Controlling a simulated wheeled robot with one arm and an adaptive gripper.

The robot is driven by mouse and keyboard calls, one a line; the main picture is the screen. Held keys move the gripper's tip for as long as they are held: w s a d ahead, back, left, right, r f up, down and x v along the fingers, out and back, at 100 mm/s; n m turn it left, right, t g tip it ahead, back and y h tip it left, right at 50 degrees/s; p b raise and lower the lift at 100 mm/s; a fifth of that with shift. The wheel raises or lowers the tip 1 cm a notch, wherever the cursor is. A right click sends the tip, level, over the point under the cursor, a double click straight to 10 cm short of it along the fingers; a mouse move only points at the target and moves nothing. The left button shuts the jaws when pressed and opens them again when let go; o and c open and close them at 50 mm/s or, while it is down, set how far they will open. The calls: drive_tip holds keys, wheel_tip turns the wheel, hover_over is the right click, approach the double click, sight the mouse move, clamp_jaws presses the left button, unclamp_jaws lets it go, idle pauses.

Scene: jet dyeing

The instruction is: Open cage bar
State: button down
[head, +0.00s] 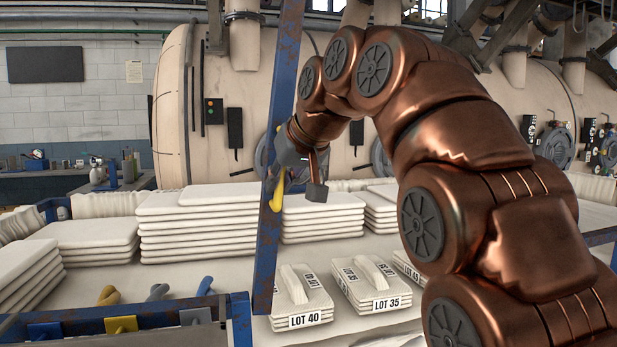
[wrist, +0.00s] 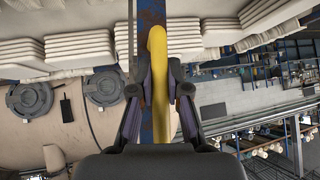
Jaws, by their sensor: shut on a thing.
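The cage bar (head: 268,240) is a blue, rust-marked bar that stands upright and slightly tilted, left of the middle in the head view. A yellow handle (head: 278,190) is fixed on it. In the wrist view the yellow handle (wrist: 157,75) runs up the middle, with the blue bar (wrist: 151,18) behind it. My gripper (wrist: 158,85) is shut on the yellow handle, with one dark finger on each side. In the head view my gripper (head: 285,165) is at the bar, partly hidden by it and by my wrist.
Stacks of folded white cloth (head: 200,225) lie behind the bar. LOT-labelled bundles (head: 302,295) sit at the front right. A blue cage rail (head: 130,315) with yellow, blue and grey handles crosses the lower left. A large beige dyeing vessel (head: 225,120) fills the back.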

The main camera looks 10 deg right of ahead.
drive_tip(key=shift+s+a+r+h+p, duration=0.1)
drive_tip(key=shift+a+h+p, duration=0.1)
drive_tip(key=shift+a, duration=0.4)
drive_tip(key=shift+s+a+r+h+p, duration=0.1)
drive_tip(key=shift+a+h, duration=0.1)
drive_tip(key=shift+a, duration=0.35)
drive_tip(key=c, duration=1.1)
unclamp_jaws()
drive_tip(key=shift+f, duration=0.1)
drive_tip(key=shift+c, duration=0.2)
drive_tip(key=v, duration=0.7)
drive_tip(key=shift+s+d, duration=0.1)
drive_tip(key=shift+s, duration=0.05)
